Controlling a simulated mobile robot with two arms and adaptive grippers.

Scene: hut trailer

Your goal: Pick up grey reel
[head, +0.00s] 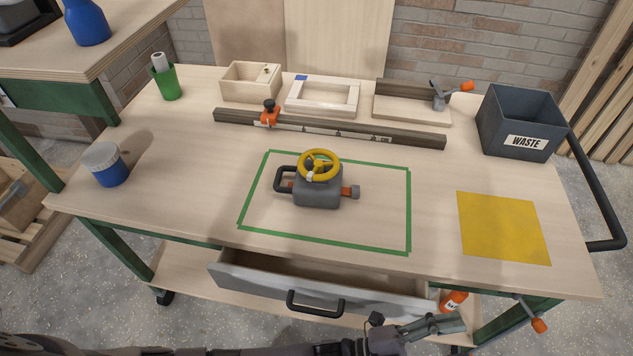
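No thing that I can clearly make out as a grey reel shows in the head view. A grey block-shaped device (318,194) with a yellow handwheel (319,165), a black side handle and an orange-tipped stub sits inside the green tape rectangle (410,210) on the workbench (190,185). My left gripper (455,322) is low at the bottom edge, in front of the bench and apart from the device. Its fingers are seen edge-on, so their opening is unclear. My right gripper is out of view.
A grey drawer (330,293) hangs open below the bench front; its visible inside looks empty. A dark waste bin (520,120), yellow mat (503,228), blue jar (104,165), green cup (166,82), long clamped bar (330,129) and wooden boxes stand around the top.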

